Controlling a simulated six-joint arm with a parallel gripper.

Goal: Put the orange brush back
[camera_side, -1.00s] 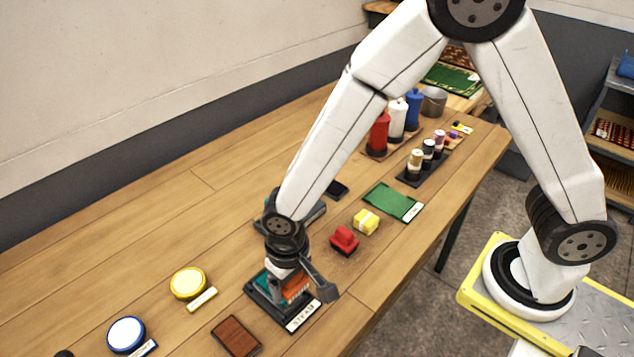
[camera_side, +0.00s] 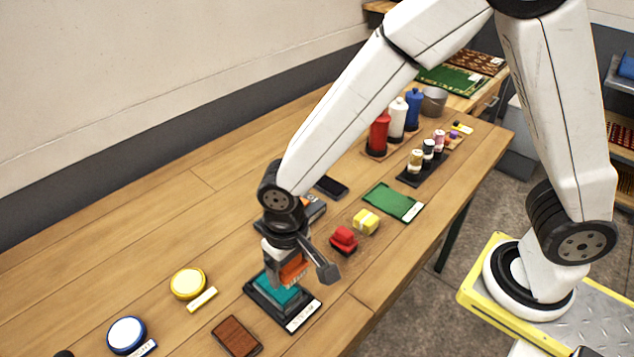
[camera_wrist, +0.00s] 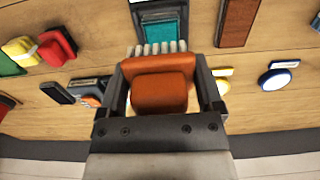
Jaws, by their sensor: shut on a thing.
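My gripper (camera_side: 293,277) is shut on the orange brush (camera_side: 291,270) and holds it above a dark stand with a teal pad (camera_side: 277,291). In the wrist view the orange brush (camera_wrist: 160,90) sits between the two fingers of my gripper (camera_wrist: 161,95), with its pale bristles pointing toward the teal pad (camera_wrist: 168,30). The side view shows a gap between the brush and the pad. A white label (camera_side: 303,315) lies on the stand's front edge. The brush is partly hidden by the gripper in the side view.
A red brush (camera_side: 343,240) and a yellow brush (camera_side: 366,221) stand to the right. A green mat (camera_side: 392,202) lies beyond them. A brown block (camera_side: 236,337), a yellow round tin (camera_side: 187,283) and a blue-and-white round tin (camera_side: 126,335) lie left. Bottles and spools stand at the back.

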